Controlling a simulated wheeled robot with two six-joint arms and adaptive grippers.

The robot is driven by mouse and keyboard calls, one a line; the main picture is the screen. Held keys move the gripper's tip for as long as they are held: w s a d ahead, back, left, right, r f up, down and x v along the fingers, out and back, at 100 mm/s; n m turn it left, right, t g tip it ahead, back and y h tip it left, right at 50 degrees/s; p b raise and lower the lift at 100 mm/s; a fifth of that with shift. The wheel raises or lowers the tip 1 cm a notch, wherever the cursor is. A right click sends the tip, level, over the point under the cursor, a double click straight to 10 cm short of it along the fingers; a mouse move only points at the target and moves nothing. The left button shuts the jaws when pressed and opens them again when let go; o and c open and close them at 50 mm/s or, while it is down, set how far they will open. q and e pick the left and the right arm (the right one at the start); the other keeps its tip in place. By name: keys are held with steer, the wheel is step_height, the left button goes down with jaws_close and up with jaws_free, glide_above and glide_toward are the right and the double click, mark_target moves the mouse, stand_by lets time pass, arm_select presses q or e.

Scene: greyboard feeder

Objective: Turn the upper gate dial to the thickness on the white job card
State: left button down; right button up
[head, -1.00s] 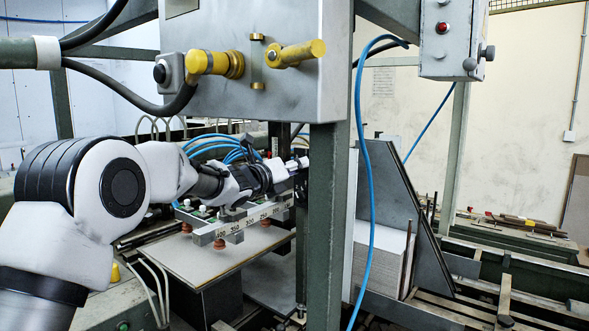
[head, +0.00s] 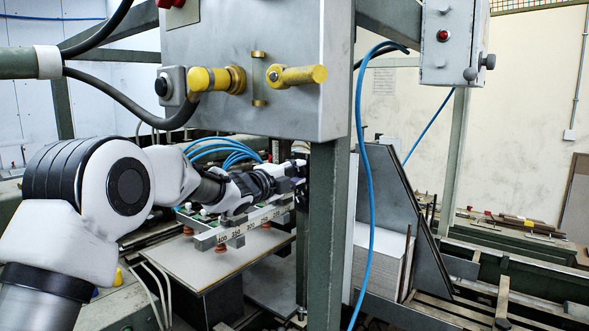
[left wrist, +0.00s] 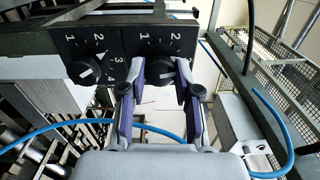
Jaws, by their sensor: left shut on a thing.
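In the left wrist view a black dial plate (left wrist: 112,43) carries two round black knobs with white numbers around them. One dial (left wrist: 88,73) is free at the left, with a white pointer mark. My left gripper (left wrist: 160,82) is shut around the other dial (left wrist: 161,68), a finger on each side; the fingers cover part of its scale. Its number 2 shows above it and 1 at its upper left. In the head view my left gripper (head: 298,172) reaches beside a green post, which hides the dials. I cannot make out the white job card. My right gripper is out of view.
The green post (head: 327,230) stands close to the gripper. A grey box (head: 260,60) with yellow knobs hangs above the arm. Suction cups and a numbered bar (head: 225,232) sit below it. A board stack (head: 380,265) and blue hoses are nearby.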

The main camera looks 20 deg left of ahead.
arm_select(q)
steer(key=shift+r+n+p, duration=0.2)
steer(key=shift+n+p, duration=0.4)
steer(key=shift+n, duration=1)
steer(key=c, duration=0.9)
jaws_free()
steer(key=shift+o, duration=0.4)
steer(key=shift+w+d+f, duration=0.15)
steer(key=shift+w+d, duration=0.15)
steer(key=shift+d, duration=0.05)
steer(key=shift+a, duration=0.1)
steer(key=shift+s+a, duration=0.15)
